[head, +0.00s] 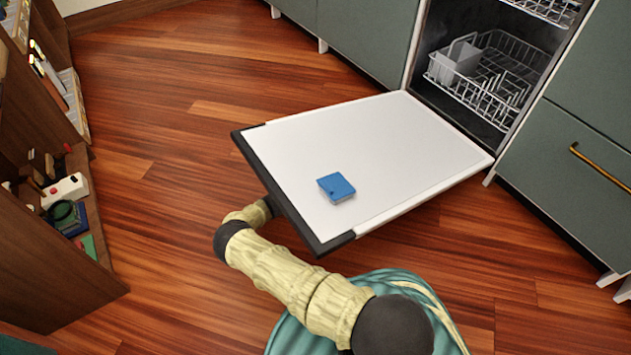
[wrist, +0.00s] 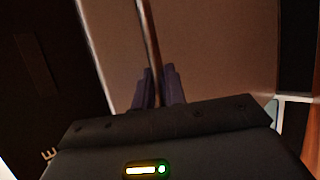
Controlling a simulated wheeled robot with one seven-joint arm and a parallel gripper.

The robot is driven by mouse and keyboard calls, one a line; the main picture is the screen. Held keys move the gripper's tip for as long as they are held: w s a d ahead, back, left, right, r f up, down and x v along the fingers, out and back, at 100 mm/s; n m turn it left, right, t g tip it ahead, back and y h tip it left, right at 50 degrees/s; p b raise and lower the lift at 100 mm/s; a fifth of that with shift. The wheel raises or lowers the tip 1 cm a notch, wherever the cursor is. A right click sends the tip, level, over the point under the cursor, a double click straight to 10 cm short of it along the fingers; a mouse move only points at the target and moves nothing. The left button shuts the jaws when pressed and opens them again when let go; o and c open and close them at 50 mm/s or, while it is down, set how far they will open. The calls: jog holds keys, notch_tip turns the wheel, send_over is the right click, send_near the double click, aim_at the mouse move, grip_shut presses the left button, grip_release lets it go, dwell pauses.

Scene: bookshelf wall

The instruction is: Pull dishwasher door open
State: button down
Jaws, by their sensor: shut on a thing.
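The dishwasher door (head: 300,130) is folded down and lies about level, with its white inner face up and its dark front edge toward my arm. My arm reaches to that dark edge, and the edge hides my fingers in the head view. In the wrist view my gripper (wrist: 159,88) is shut on the door handle (wrist: 149,40), a thin bar running between the two dark fingers. The open dishwasher (head: 420,75) shows its white racks behind the door.
A small blue block (head: 336,187) lies on the door's inner face. Green cabinets (head: 580,130) flank the dishwasher. A brown bookshelf (head: 45,220) with several items stands at the left. The wooden floor (head: 170,130) between is clear.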

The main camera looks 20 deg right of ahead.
aim_at(318, 165)
jog(key=shift+d, duration=0.25)
jog(key=c, duration=1.5)
grip_release()
jog(key=shift+o, duration=0.2)
jog(key=shift+w+a, duration=0.1)
jog(key=shift+r, duration=0.1)
jog(key=shift+a+r+p, duration=0.1)
jog(key=shift+r+p, duration=0.4)
jog(key=shift+r, duration=0.05)
notch_tip(318, 165, up, 9)
jog(key=p, duration=0.6)
jog(key=shift+f, duration=0.1)
